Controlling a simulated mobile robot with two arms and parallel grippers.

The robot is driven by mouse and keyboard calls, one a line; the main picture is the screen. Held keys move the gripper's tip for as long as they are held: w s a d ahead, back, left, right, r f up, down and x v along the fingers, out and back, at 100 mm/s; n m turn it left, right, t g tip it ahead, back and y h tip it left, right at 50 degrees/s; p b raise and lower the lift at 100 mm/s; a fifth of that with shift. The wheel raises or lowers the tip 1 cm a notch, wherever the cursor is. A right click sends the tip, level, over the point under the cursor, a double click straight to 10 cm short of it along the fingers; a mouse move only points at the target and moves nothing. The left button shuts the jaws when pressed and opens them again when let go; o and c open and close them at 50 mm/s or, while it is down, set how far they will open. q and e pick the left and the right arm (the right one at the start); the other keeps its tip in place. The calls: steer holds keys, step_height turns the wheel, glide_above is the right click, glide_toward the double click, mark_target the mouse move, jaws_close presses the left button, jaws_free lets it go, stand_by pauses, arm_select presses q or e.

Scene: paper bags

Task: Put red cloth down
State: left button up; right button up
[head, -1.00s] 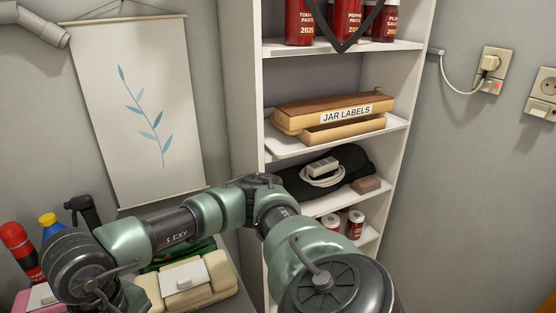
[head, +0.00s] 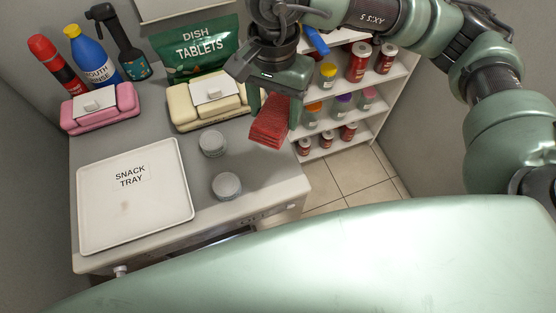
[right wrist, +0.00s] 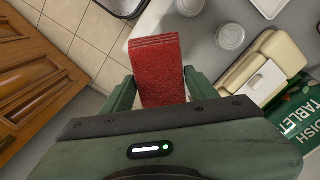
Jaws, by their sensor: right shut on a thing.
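The red cloth (head: 271,124) is a folded, thick, textured piece hanging from my right gripper (head: 275,103) in the head view. The right gripper is shut on it, with a finger on each side. The cloth appears over the right end of the grey counter (head: 262,178), near its edge; I cannot tell how high above it. In the right wrist view the cloth (right wrist: 158,70) sticks out between the two green fingers (right wrist: 160,90). My left gripper is not in view.
A white snack tray (head: 160,228) lies at the counter's left. Two round grey-lidded containers (head: 213,143) stand between tray and cloth. Cream (head: 200,112) and pink (head: 92,118) wipe packs, a green dish tablets bag (head: 192,55) and several bottles (head: 88,55) line the back. A jar shelf (head: 340,110) stands right.

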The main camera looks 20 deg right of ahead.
steer(key=p, duration=0.4)
glide_above(276, 169)
step_height(276, 169, down, 15)
steer(key=shift+r, duration=0.15)
step_height(276, 169, down, 4)
steer(key=shift+p, duration=0.45)
steer(key=shift+f, duration=0.45)
steer(key=shift+f+b, duration=0.2)
steer(key=shift+b, duration=0.15)
steer(key=o, duration=1.2)
steer(key=shift+w+r, duration=0.1)
